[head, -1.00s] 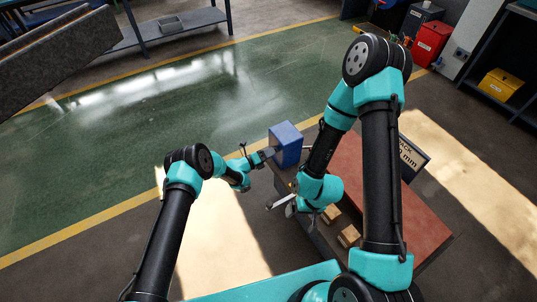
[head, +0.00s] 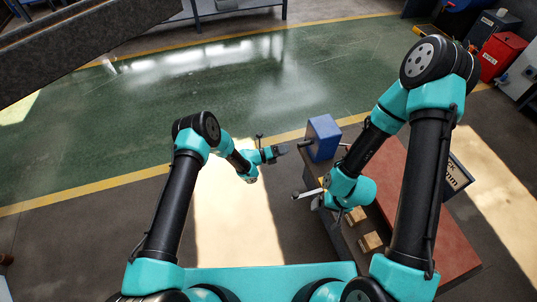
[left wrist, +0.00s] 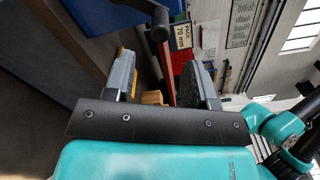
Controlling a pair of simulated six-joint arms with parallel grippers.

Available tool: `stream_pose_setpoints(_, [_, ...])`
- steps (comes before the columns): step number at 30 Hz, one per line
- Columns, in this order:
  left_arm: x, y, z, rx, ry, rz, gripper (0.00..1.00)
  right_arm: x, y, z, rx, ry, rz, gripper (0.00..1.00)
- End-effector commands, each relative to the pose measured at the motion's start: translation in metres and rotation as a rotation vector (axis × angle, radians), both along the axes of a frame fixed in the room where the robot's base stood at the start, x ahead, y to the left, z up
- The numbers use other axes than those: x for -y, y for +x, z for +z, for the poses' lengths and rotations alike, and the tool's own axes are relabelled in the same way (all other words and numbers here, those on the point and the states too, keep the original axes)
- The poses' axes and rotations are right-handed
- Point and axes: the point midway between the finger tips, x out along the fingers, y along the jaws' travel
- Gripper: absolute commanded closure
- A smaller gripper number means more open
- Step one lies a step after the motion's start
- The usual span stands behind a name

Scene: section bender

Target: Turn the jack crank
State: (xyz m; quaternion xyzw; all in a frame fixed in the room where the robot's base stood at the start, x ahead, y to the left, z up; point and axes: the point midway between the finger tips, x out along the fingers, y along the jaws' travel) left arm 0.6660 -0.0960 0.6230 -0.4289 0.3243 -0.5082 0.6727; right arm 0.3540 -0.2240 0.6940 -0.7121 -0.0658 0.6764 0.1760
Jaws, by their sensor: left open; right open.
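A blue box-shaped housing (head: 323,137) stands at the bench's far left corner. A short dark handle (head: 305,144) sticks out of its left side; a black handle also shows at the top of the left wrist view (left wrist: 158,30). A pale lever (head: 306,193) juts left from the bench lower down. I cannot tell for sure which is the jack crank. My left gripper (head: 283,149) is open and empty, just left of the dark handle and apart from it. My right gripper (head: 325,193) is beside the pale lever, its fingers partly hidden by its wrist.
Wooden blocks (head: 370,241) lie on the bench, beside a red surface (head: 440,240). Green floor (head: 200,90) is free beyond the bench.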

Motion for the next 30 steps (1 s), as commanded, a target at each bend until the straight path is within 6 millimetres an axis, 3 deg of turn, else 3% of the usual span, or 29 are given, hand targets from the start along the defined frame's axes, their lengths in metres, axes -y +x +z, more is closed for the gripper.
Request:
stream_pose_setpoints(6, [-0.042,-0.011,0.0,-0.002,-0.001,0.003,0.49,0.0,0.0,0.0,0.0,0.0,0.0,0.11])
stream_pose_setpoints(12, [-0.064,-0.018,0.0,-0.001,-0.001,0.001,0.49,0.0,0.0,0.0,0.0,0.0,0.0,0.11])
stream_pose_setpoints(30, [-0.069,-0.02,0.0,-0.001,0.0,0.0,0.49,0.0,0.0,0.0,0.0,0.0,0.0,0.11])
